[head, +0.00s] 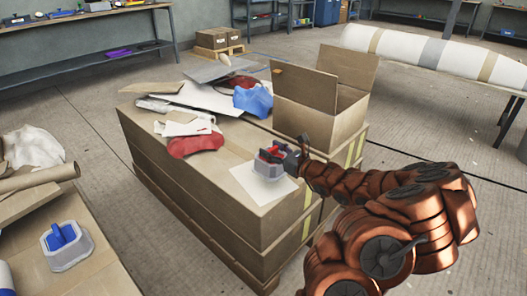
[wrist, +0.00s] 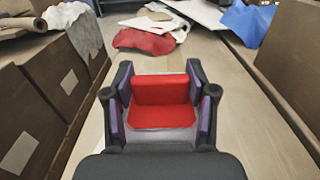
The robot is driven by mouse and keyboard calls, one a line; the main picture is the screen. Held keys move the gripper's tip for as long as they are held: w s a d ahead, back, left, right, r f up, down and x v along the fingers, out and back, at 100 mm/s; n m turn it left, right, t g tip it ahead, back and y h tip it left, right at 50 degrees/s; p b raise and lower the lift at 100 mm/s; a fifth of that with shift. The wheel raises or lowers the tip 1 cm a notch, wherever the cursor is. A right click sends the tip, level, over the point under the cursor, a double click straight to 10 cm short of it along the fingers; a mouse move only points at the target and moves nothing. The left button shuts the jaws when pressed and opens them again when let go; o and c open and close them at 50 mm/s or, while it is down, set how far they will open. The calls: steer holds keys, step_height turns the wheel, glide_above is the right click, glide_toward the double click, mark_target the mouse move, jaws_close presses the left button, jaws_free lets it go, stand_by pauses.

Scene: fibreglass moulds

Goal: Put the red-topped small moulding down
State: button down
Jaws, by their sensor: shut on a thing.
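The red-topped small moulding (head: 268,167) has a pale grey base and a red top. In the head view it is over a white sheet (head: 250,184) near the front edge of the cardboard-box stack. My gripper (head: 277,153) is shut on it, and the wrist view shows the red top (wrist: 163,103) between the two fingers (wrist: 160,100). The moulding looks level. I cannot tell whether its base touches the sheet or is just above it.
An open cardboard box (head: 315,108) stands behind my gripper. Red cloth (head: 195,145), blue cloth (head: 253,99) and scrap sheets lie further left and back. A blue-topped moulding (head: 66,246) sits on another surface at lower left. Bare cardboard surrounds the white sheet.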

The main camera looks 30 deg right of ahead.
steer(key=w+f+b, duration=0.1)
steer(key=w, duration=0.1)
steer(key=w+d+f+b, duration=0.1)
steer(key=w+f, duration=0.1)
steer(key=w+f+b, duration=0.1)
steer(key=w, duration=0.2)
steer(key=shift+w+d+f, duration=0.1)
steer(key=shift+d+f, duration=0.15)
steer(key=shift+r, duration=0.15)
steer(key=shift+c, duration=1.7)
jaws_free()
